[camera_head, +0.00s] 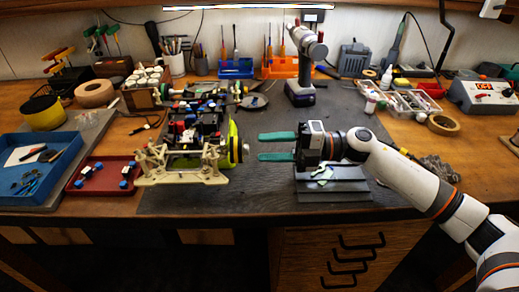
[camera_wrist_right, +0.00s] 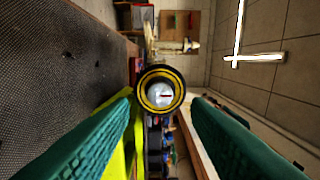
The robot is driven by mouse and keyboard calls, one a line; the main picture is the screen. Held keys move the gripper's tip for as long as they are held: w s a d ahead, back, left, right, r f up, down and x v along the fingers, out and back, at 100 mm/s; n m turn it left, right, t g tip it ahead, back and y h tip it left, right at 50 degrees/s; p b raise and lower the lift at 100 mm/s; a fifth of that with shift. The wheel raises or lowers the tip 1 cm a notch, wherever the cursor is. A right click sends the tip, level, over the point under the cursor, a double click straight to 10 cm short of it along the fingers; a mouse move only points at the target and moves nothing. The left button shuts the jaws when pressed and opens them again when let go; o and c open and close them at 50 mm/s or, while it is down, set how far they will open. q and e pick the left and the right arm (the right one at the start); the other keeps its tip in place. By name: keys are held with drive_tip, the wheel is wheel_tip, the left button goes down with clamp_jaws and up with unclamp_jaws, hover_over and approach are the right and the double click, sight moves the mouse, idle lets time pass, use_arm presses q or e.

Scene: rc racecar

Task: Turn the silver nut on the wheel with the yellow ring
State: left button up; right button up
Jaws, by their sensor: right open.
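The RC car (camera_head: 190,135) stands on the dark mat with its cream front end toward me. A wheel on its right side faces my right gripper, next to a yellow-green body panel (camera_head: 233,140). In the right wrist view, a yellow ring (camera_wrist_right: 146,94) circles a dark hub with the silver nut (camera_wrist_right: 159,95) at its centre. My right gripper (camera_head: 277,145) is open and empty, its two teal fingers pointing left at the wheel with a gap between. In the wrist view the nut lies ahead, between the fingers. My left gripper is not in view.
A grey power tool (camera_head: 300,90) stands behind my right gripper. A red tray (camera_head: 103,176) and a blue tray (camera_head: 40,165) are at the left. The mat between car and gripper is clear.

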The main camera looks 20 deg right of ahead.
drive_tip(key=b+v, duration=0.1)
drive_tip(key=v, duration=0.7)
drive_tip(key=shift+f+b, duration=0.1)
drive_tip(key=shift+b, duration=0.3)
drive_tip(key=shift+s+d, duration=0.15)
drive_tip(key=shift+d, duration=0.35)
